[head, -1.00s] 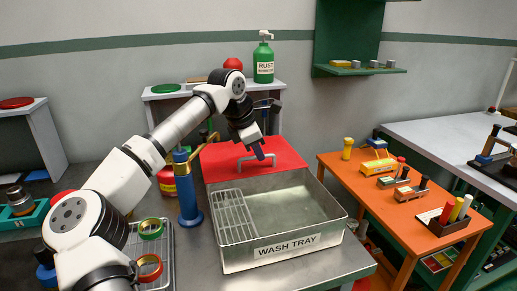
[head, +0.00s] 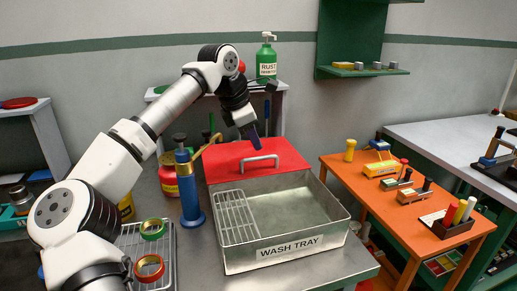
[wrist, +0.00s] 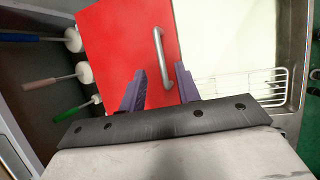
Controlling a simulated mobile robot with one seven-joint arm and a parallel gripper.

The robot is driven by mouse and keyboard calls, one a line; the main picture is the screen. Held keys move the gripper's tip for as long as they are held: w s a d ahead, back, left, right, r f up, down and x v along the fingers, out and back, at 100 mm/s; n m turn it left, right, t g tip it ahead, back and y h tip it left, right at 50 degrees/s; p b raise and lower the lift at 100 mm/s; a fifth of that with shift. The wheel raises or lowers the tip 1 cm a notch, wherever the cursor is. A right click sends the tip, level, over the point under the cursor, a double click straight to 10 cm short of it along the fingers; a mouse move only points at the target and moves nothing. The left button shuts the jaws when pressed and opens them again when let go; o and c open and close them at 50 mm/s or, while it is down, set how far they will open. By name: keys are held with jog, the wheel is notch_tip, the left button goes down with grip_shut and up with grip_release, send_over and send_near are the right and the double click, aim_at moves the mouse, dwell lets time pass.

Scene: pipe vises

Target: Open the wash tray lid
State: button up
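The wash tray (head: 285,248) is a metal basin with a white label on its front wall. Its red lid (head: 225,160) lies at the back, and the basin in front of it is uncovered. A silver bar handle (head: 259,162) stands on the lid near its front edge. My gripper (head: 257,145) points down just above the handle. In the wrist view, the purple fingers of my gripper (wrist: 160,85) are apart, with the handle (wrist: 160,55) in line with the gap between them. Nothing is visibly held.
A wire rack (head: 237,218) sits in the tray's left side. A blue torch-like cylinder (head: 190,190) stands close at the tray's left. Green and red tape rolls (head: 150,267) lie front left. An orange table (head: 400,215) with small tools stands right. A green bottle (head: 266,60) stands behind.

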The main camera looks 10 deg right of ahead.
jog(key=v, duration=0.8)
jog(key=shift+s, duration=0.1)
